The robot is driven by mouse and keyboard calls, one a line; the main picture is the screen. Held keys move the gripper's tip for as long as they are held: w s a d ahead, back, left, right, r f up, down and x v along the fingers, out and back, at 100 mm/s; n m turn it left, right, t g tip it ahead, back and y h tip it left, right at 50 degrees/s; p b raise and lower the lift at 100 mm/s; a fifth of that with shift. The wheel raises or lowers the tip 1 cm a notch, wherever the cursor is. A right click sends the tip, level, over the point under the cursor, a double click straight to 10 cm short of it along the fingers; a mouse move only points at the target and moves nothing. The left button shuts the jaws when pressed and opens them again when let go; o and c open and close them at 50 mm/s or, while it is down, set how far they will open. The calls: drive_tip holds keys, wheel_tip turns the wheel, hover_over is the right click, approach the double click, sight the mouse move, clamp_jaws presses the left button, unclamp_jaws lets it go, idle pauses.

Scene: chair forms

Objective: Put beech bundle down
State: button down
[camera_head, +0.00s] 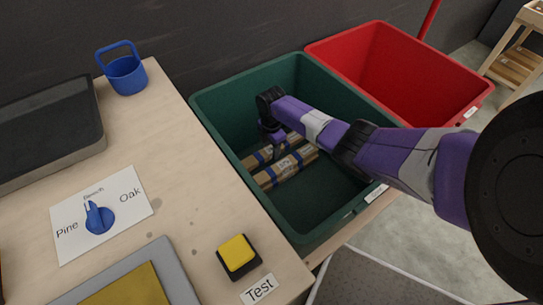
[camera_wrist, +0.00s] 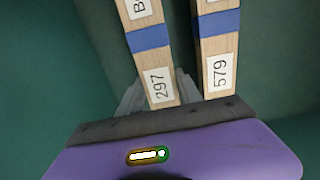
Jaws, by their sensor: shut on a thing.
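My gripper (camera_head: 276,150) reaches down into the green bin (camera_head: 225,103). In the wrist view its fingers (camera_wrist: 160,92) are shut around the end of a pale wooden bundle (camera_wrist: 150,60) with a blue band, a tag reading 297 and a partly cut-off label starting with B. A second, similar bundle (camera_wrist: 216,55) tagged 579 lies beside it, outside the fingers. In the head view the two bundles (camera_head: 287,171) lie low in the bin, side by side, partly hidden by my gripper. I cannot tell whether the held one touches the floor.
A red bin (camera_head: 340,52) stands beyond the green one. The bench at left bears a blue handled cup (camera_head: 125,75), a dark tray (camera_head: 50,130), a blue dial (camera_head: 98,218) on a Pine–Beech–Oak card and a yellow Test button (camera_head: 237,252). The bin's right floor is clear.

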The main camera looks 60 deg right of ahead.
sight(271, 155)
drive_tip(key=shift+f+b, duration=0.7)
drive_tip(key=shift+f, duration=0.95)
drive_tip(key=shift+f, duration=0.15)
drive_tip(key=c, duration=0.8)
unclamp_jaws()
wheel_tip(271, 155, up, 12)
drive_tip(key=p, duration=0.5)
drive_tip(key=shift+p, duration=0.4)
